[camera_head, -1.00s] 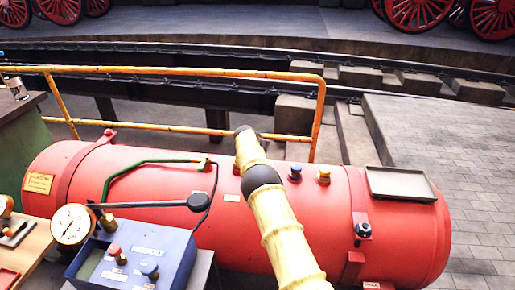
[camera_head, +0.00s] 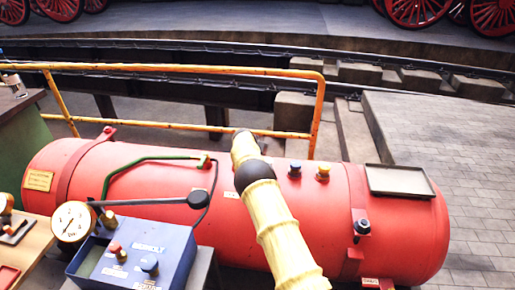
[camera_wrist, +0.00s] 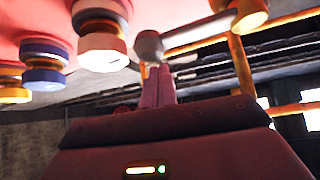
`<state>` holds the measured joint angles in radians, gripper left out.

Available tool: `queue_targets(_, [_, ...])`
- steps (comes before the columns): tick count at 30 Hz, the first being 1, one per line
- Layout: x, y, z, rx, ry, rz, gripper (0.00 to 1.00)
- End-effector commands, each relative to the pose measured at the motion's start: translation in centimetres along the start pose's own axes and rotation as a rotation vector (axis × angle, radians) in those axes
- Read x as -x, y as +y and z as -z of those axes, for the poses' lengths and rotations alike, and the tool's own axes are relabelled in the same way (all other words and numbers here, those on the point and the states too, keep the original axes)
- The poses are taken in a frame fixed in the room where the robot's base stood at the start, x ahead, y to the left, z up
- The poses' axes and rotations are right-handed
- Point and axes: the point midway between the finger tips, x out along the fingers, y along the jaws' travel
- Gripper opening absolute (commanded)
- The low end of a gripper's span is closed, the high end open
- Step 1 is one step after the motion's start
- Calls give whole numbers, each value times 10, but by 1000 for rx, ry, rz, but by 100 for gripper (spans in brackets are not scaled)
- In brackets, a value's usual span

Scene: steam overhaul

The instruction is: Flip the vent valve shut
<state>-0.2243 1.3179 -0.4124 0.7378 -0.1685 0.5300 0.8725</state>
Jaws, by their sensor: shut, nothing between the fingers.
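The red tank (camera_head: 130,225) lies across the head view, with my arm reaching over its middle. The wrist view shows a grey lever (camera_wrist: 195,33) with a rounded end, running to a brass fitting (camera_wrist: 251,12) at upper right. This may be the vent valve; no label on it is readable. My gripper (camera_wrist: 159,70) is shut and empty, its pinkish fingertips right at the lever's rounded end. I cannot tell whether they touch. In the head view my arm hides the gripper and the lever.
Beside the lever are a white-and-orange knob (camera_wrist: 102,45), a blue knob (camera_wrist: 44,65) and a yellow knob (camera_wrist: 12,85). A green pipe (camera_head: 150,161) runs along the tank. A yellow railing (camera_head: 190,69) stands behind. A blue control box (camera_head: 135,257) and gauge (camera_head: 73,222) are in front.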

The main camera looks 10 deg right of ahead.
Motion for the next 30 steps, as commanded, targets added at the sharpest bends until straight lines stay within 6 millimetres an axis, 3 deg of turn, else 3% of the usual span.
queue_targets(9, [9,-1,-13,1,0,0,0])
queue_targets(30, [10,2,-16,-33,1,-31,0])
